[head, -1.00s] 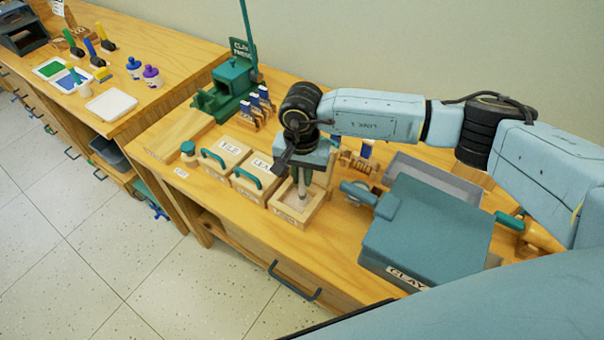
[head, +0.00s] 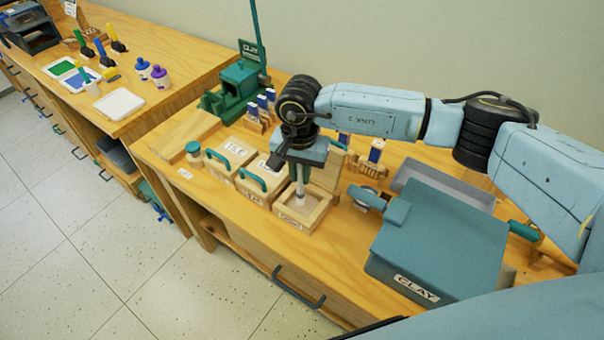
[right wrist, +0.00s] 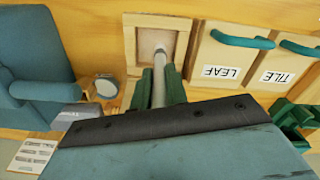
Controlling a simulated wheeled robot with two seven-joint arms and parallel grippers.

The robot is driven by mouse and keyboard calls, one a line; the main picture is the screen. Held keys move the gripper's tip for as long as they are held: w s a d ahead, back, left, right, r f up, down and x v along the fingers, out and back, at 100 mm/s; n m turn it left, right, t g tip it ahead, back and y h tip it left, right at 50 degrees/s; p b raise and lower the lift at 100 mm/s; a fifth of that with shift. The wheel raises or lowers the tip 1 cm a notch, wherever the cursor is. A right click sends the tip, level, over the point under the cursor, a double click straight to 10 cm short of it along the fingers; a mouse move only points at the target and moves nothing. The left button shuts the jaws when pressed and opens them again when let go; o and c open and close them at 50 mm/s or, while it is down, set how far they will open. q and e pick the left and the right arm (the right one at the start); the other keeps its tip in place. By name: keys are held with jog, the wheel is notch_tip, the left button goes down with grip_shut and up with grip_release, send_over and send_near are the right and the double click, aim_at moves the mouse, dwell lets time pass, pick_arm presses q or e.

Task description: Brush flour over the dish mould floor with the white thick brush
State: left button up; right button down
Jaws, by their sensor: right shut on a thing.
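The dish mould (head: 290,222) is an open square wooden box at the front of the bench, right of two lidded moulds. Its floor looks pale pinkish. My right gripper (head: 299,172) points down over it, shut on the white thick brush (head: 299,188). The brush is upright, its lower end inside the mould at the floor; I cannot tell whether it touches. The right wrist view shows the brush (right wrist: 159,82) between green fingers (right wrist: 159,92), with its tip over the mould floor (right wrist: 147,38). My left gripper is not in view.
Lidded moulds with green handles (head: 265,187) stand close left. A wooden lid (head: 328,172) stands behind the dish mould. A green clay press (head: 238,90) is behind left.

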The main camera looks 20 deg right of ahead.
jog(key=shift+w+a+b, duration=0.25)
jog(key=shift+b, duration=0.15)
